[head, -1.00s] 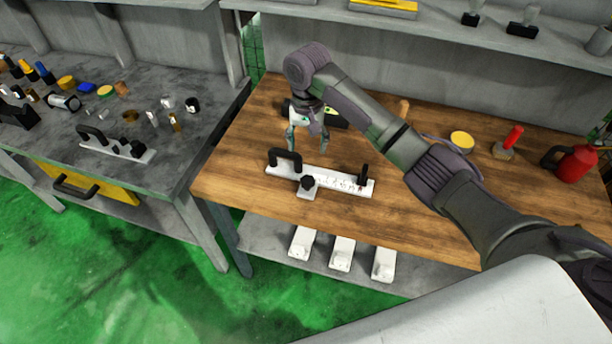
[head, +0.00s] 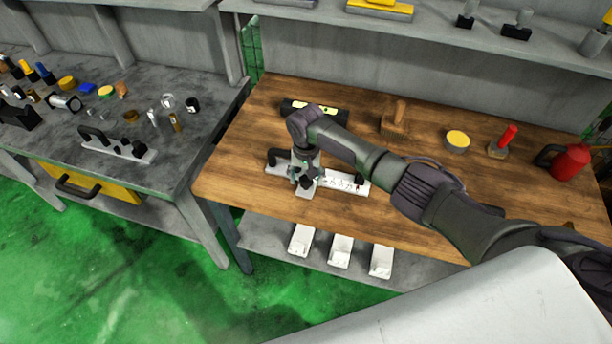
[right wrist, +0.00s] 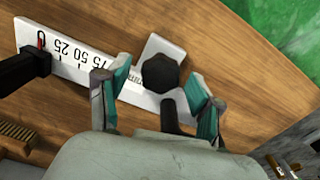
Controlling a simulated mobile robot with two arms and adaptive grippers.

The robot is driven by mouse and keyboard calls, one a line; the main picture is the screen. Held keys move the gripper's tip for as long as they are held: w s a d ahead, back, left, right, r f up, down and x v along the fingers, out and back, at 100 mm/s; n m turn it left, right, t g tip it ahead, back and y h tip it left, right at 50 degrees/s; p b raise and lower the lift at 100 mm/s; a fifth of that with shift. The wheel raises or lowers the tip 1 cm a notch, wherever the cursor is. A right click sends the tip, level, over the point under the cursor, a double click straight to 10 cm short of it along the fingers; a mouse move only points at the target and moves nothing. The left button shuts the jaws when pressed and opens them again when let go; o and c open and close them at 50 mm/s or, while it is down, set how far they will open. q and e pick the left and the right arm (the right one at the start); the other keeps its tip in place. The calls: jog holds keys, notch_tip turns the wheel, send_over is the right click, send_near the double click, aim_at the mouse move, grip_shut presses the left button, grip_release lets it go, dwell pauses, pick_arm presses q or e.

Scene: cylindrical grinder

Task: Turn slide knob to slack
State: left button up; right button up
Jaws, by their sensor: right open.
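The slide knob (right wrist: 160,73) is black and many-sided on a white square slider plate (right wrist: 165,46). In the right wrist view it sits between the two teal-faced fingers of my right gripper (right wrist: 156,96), with a gap on each side. The white scale plate (right wrist: 85,57) runs to the left of it, with printed numbers 0, 25, 50, 75 and a red mark near 0. In the head view my right gripper (head: 305,178) points down over the slider and largely hides the knob. A black handle (head: 276,157) stands on the left of the plate. My left gripper is out of view.
The wooden bench (head: 400,215) also bears a black level (head: 318,109), a wooden-handled brush (head: 396,118), a yellow-topped tin (head: 457,141), a red-handled tool (head: 505,143) and a red can (head: 570,162). A black post (right wrist: 20,71) stands at the scale's 0 end.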

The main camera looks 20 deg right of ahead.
jog(key=c, duration=1.1)
jog(key=shift+c, duration=0.2)
